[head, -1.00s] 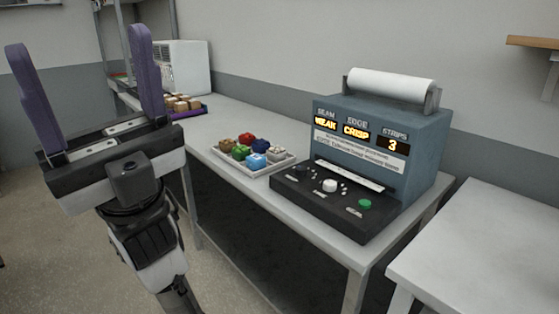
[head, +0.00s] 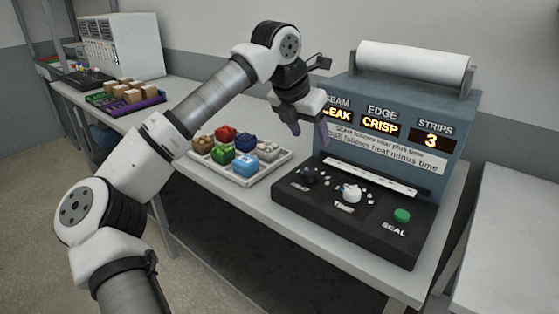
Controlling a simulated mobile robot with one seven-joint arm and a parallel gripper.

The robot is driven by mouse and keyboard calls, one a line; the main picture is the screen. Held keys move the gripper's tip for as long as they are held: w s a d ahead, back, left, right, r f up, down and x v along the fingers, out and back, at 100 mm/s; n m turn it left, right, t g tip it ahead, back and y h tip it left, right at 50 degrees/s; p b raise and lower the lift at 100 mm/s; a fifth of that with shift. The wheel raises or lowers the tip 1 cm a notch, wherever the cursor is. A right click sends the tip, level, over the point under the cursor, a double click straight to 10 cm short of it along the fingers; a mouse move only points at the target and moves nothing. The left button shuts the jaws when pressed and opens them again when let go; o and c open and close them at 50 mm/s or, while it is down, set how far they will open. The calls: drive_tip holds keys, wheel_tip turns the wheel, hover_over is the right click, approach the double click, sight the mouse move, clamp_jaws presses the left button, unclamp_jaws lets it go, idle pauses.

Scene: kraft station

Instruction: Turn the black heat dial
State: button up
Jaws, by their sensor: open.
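The black heat dial (head: 309,177) sits at the left of the dark control panel (head: 335,218) on the blue-grey sealing machine (head: 440,110). A white time dial (head: 351,193) is to its right, and a green seal button (head: 402,215) is farther right. My gripper (head: 310,133) is open and empty, pointing down with its purple fingers above and behind the heat dial, apart from it. One finger is partly hidden by my wrist. The display reads CRISP for edge and 3 for strips; my gripper partly covers the seam word.
A white tray (head: 240,180) of several coloured small boxes stands left of the machine. A purple tray (head: 138,107) of brown boxes and a white machine (head: 122,45) are farther back. Another white table (head: 520,240) is at the right.

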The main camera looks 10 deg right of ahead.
sight(310, 172)
drive_tip(key=shift+y, duration=0.6)
drive_tip(key=x, duration=0.4)
drive_tip(key=w+a+p+x, duration=0.1)
drive_tip(key=x, duration=0.4)
drive_tip(key=p+x, duration=0.1)
drive_tip(key=x, duration=0.4)
drive_tip(key=shift+w+a+f, duration=0.1)
drive_tip(key=shift+w+a, duration=0.1)
drive_tip(key=shift+a, duration=0.05)
drive_tip(key=shift+c, duration=0.2)
drive_tip(key=c, duration=0.9)
drive_tip(key=shift+c, duration=0.2)
drive_tip(key=shift+w+m+g+h, duration=0.1)
drive_tip(key=shift+m+g+h, duration=0.3)
drive_tip(key=shift+m, duration=0.9)
drive_tip(key=shift+w+m+g+h, duration=0.15)
drive_tip(key=shift+m+g, duration=0.35)
drive_tip(key=shift+m, duration=0.8)
drive_tip(key=shift+s, duration=0.1)
